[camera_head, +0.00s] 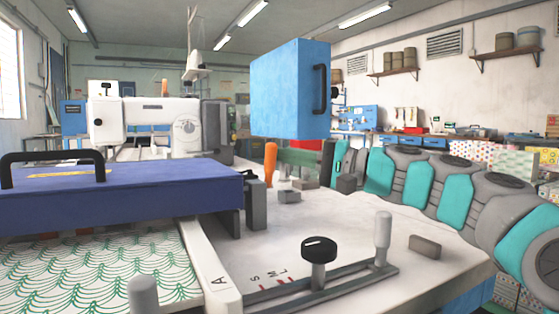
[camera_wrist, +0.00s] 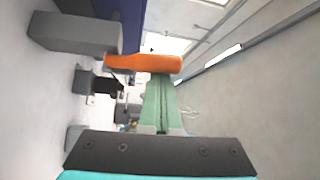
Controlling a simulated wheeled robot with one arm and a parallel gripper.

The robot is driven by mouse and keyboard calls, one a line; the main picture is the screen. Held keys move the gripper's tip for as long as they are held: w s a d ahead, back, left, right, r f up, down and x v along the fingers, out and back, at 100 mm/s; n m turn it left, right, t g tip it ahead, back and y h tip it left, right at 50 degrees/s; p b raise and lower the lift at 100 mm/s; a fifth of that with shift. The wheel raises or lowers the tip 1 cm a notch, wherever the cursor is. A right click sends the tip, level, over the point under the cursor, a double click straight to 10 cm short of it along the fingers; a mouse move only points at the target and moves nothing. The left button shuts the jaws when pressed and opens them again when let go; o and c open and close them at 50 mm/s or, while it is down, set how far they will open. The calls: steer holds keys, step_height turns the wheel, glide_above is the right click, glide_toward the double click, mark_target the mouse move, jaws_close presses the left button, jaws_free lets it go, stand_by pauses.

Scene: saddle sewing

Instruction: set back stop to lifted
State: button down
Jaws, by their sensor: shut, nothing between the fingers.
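An upright orange handle (camera_head: 270,163) stands behind a grey block (camera_head: 255,203) at the right end of the dark blue plate (camera_head: 130,185). It also shows in the wrist view (camera_wrist: 143,63), lying across the picture. Which part is the back stop I cannot tell for sure; the orange handle may belong to it. My gripper (camera_head: 284,155) comes in from the right with its green fingers pointing at the handle. In the wrist view my gripper (camera_wrist: 162,82) is shut and empty. Its fingertips overlap the handle's lower edge there; whether they touch I cannot tell.
A blue box (camera_head: 290,90) with a black handle hangs above my gripper. A slide with a black knob (camera_head: 319,250) and a grey post (camera_head: 382,235) stand in front. Small grey blocks (camera_head: 290,196) lie on the white table. A white sewing machine (camera_head: 150,125) stands behind.

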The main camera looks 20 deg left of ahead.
steer(key=shift+s+d+f, duration=0.5)
steer(key=shift+s+d, duration=0.15)
steer(key=shift+d, duration=0.05)
steer(key=shift+s+d+f, duration=0.45)
steer(key=shift+s+d, duration=0.15)
steer(key=shift+d, duration=0.05)
steer(key=shift+f, duration=0.15)
steer(key=shift+r, duration=0.55)
steer(key=s+d+r, duration=0.4)
steer(key=s+d, duration=0.6)
steer(key=s, duration=0.2)
steer(key=shift+s, duration=0.3)
steer(key=shift+s+d, duration=0.1)
steer(key=shift+d, duration=0.05)
